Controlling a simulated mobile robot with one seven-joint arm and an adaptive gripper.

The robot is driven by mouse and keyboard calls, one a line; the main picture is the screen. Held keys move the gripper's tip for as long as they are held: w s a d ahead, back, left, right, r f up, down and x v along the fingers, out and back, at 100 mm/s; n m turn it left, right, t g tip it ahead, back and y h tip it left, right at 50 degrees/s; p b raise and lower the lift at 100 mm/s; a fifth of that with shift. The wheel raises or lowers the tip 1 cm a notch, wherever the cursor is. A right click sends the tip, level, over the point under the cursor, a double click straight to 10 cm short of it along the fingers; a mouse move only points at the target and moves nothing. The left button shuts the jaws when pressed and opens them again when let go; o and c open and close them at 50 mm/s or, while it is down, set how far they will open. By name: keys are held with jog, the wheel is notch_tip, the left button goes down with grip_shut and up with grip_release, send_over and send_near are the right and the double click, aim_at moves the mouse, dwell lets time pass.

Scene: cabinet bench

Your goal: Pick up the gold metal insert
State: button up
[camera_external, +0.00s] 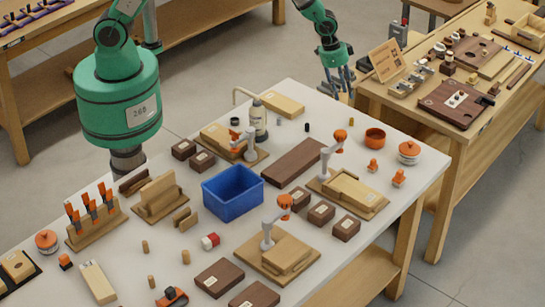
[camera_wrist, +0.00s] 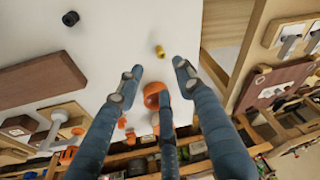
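The gold metal insert (camera_wrist: 159,50) is a small short cylinder on the white table (camera_wrist: 120,25) in the wrist view, close to the table's edge. My gripper (camera_wrist: 156,74) has its fingers spread open, with nothing between them. The insert shows just beyond the fingertips, nearly centred between the two outer fingers and apart from them. In the external view my gripper (camera_external: 341,80) hangs over the table's far edge, fingers pointing down.
A black cylinder (camera_wrist: 70,18) and a dark wooden board (camera_wrist: 38,80) lie to the left in the wrist view. An orange bowl (camera_external: 375,137) and a lidded jar (camera_external: 409,152) stand near the table's edge. A second bench (camera_external: 410,105) with parts stands across a gap.

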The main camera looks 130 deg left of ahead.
send_over(352, 122)
jog(key=s, duration=0.2)
jog(key=shift+s+d+f+b, duration=0.1)
jog(key=shift+f+b, duration=0.05)
jog(key=shift+f, duration=1.5)
jog(key=shift+s+d+f+b, duration=0.1)
jog(key=shift+f+b, duration=0.05)
jog(key=shift+f, duration=1.45)
jog(key=shift+b+x, duration=0.35)
jog(key=shift+x, duration=2.25)
grip_shut()
